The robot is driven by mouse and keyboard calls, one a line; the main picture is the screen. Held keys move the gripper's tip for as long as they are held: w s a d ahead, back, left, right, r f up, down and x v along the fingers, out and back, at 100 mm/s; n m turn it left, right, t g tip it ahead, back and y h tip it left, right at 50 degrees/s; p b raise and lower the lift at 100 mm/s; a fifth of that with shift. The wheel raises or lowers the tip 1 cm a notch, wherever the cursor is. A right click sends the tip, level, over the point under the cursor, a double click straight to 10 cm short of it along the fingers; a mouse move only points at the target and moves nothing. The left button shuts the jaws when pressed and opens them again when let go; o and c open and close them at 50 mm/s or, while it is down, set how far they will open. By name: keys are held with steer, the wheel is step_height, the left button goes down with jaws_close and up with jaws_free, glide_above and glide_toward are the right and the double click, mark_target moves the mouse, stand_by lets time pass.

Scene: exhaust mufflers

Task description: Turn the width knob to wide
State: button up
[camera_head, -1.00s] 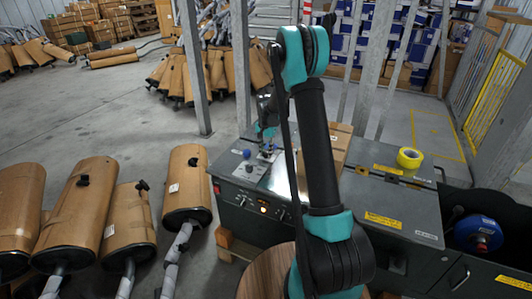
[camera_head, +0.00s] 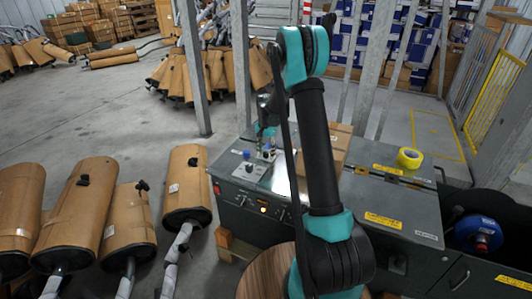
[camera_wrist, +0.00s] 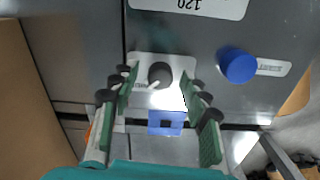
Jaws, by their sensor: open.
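A black round knob (camera_wrist: 160,75) with a white pointer mark sits on a pale label plate (camera_wrist: 143,61) in the wrist view. The pointer is aimed toward the lower left of that picture. The plate's lettering is too small and partly covered to read. In the head view my gripper (camera_head: 267,152) is over the top panel of the dark grey machine (camera_head: 225,172), and the knob there is too small to tell.
A blue round knob (camera_wrist: 238,65) stands right of the fingers; it also shows in the head view (camera_head: 247,154). A blue square part (camera_wrist: 167,123) lies between the fingers, below the knob. A cardboard box (camera_head: 340,145) and yellow tape roll (camera_head: 410,158) rest on the machine.

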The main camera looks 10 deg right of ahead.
mark_target(266, 153)
step_height(266, 153, up, 12)
stand_by(0.6)
steer(key=s+d+r+n+t, duration=0.1)
steer(key=s+n, duration=0.1)
steer(key=s, duration=0.8)
steer(key=s+d+r+n+t, duration=0.1)
steer(key=s+d+r+n, duration=0.1)
steer(key=s, duration=0.7)
steer(key=s+f+n+t, duration=0.1)
steer(key=s+f+n, duration=0.1)
steer(key=s, duration=0.7)
steer(key=s+f+n+t, duration=0.1)
steer(key=s+f+n, duration=0.1)
steer(key=s, duration=0.8)
steer(key=shift+d+f, duration=0.45)
steer(key=shift+f, duration=0.4)
